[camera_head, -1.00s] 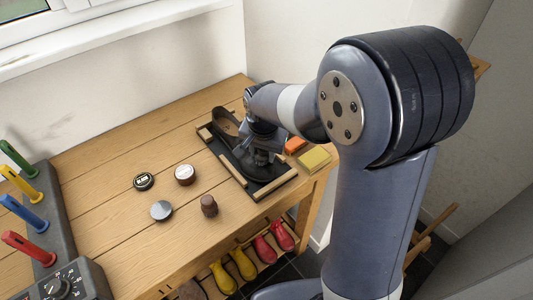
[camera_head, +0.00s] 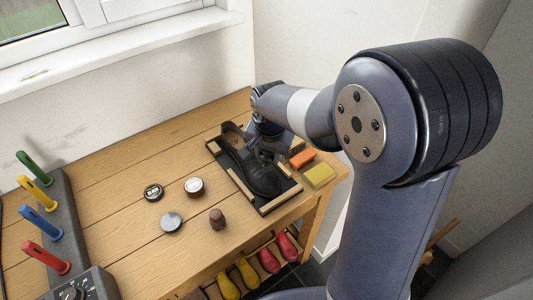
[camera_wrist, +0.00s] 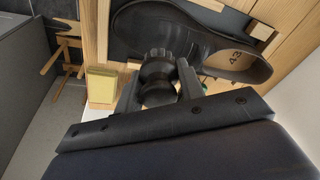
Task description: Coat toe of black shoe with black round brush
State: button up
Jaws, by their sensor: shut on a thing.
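The black shoe (camera_head: 262,182) lies in a dark tray with wooden strips on the bench, its toe toward the front right. In the wrist view the shoe (camera_wrist: 165,25) lies across the top, with "43" on its pale insole. My gripper (camera_wrist: 158,88) is shut on the black round brush (camera_wrist: 156,70), which sits between the two fingers. In the head view my gripper (camera_head: 266,150) is over the right side of the shoe, behind the toe. The brush overlaps the shoe's near edge in the wrist view; I cannot tell whether they touch.
An orange sponge (camera_head: 302,158) and a yellow sponge (camera_head: 319,176) lie right of the tray. Coloured handles rise from a grey holder (camera_head: 62,195).

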jog(key=shift+s+r, duration=0.1)
jog(key=shift+r, duration=0.15)
jog(key=shift+p+v, duration=1.1)
jog(key=shift+v, duration=0.4)
jog(key=shift+d, duration=0.1)
jog(key=shift+s+d+f+g+h+p, duration=0.1)
jog(key=shift+s+f+g+h+p, duration=0.2)
jog(key=shift+f, duration=0.3)
jog(key=shift+s+f+g+h+p, duration=0.15)
jog(key=shift+s+f+g+h, duration=0.2)
jog(key=shift+f, duration=0.25)
jog(key=shift+w, duration=0.1)
